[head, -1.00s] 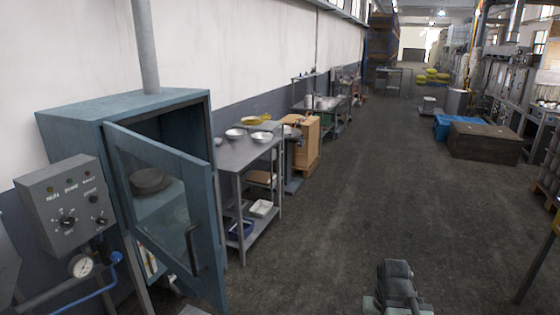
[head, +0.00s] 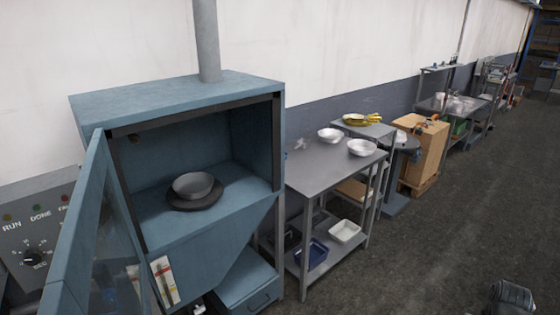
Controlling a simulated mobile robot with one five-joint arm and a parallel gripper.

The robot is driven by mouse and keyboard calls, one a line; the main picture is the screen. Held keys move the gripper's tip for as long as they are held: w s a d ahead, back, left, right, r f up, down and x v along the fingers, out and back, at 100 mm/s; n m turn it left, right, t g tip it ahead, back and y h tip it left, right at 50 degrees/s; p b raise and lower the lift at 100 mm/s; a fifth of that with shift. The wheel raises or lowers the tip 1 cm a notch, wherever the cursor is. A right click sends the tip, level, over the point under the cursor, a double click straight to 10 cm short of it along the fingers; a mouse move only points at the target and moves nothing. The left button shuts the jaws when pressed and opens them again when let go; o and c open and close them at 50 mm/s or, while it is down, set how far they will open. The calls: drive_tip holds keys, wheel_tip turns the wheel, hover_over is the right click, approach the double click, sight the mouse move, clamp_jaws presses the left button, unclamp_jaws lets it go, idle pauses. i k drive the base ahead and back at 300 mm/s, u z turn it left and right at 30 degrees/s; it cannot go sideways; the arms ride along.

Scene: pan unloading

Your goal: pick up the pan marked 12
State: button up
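A grey round pan (head: 193,186) sits inside the blue cabinet (head: 280,85), on a dark round plate (head: 210,202) on the cabinet floor. No mark can be read on the pan. Two more pale round pans stand on the metal table to the right, one at the back (head: 330,135) and one nearer (head: 362,147); no marks can be read on them either. A grey rounded part of my arm shows at the bottom right, well away from the cabinet. My gripper's fingers are not in view.
The cabinet door (head: 88,240) stands wide open at the left, beside a control panel (head: 30,225). The metal table (head: 310,170) has a blue tray (head: 312,252) and a white tray (head: 345,231) on its lower shelf.

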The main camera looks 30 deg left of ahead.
sight(197, 184)
drive_tip(key=i, duration=3.25)
drive_tip(key=u, duration=4.85)
drive_tip(key=i, duration=2.05)
drive_tip(key=z, duration=0.05)
